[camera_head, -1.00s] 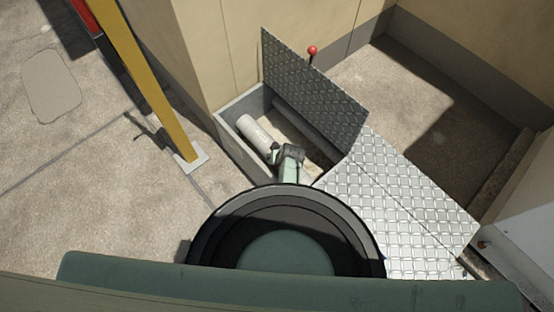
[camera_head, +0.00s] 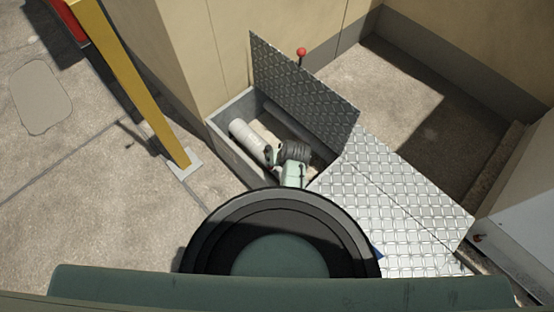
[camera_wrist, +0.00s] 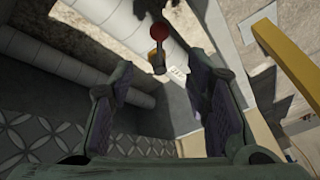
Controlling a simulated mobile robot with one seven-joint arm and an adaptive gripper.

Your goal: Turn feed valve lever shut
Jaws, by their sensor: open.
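A red ball knob on a dark stem (camera_head: 301,52) shows in the head view just behind the top edge of the raised tread-plate cover. In the wrist view a red knob (camera_wrist: 159,32) on a short lever lies ahead of the fingertips, roughly in line with the gap between them. I cannot tell for sure that both views show the same knob. My gripper (camera_wrist: 155,85) is open and empty, its two dark-padded fingers apart and not visibly touching the lever. In the head view the end of my arm is low over the pit; its fingertips are not clear.
The pit (camera_head: 222,143) has concrete walls and holds a pale pipe (camera_head: 246,138). The raised cover (camera_head: 300,90) stands along its far side. A flat tread plate (camera_head: 400,205) lies to the right. A yellow post (camera_head: 135,80) stands left. Beige walls rise behind.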

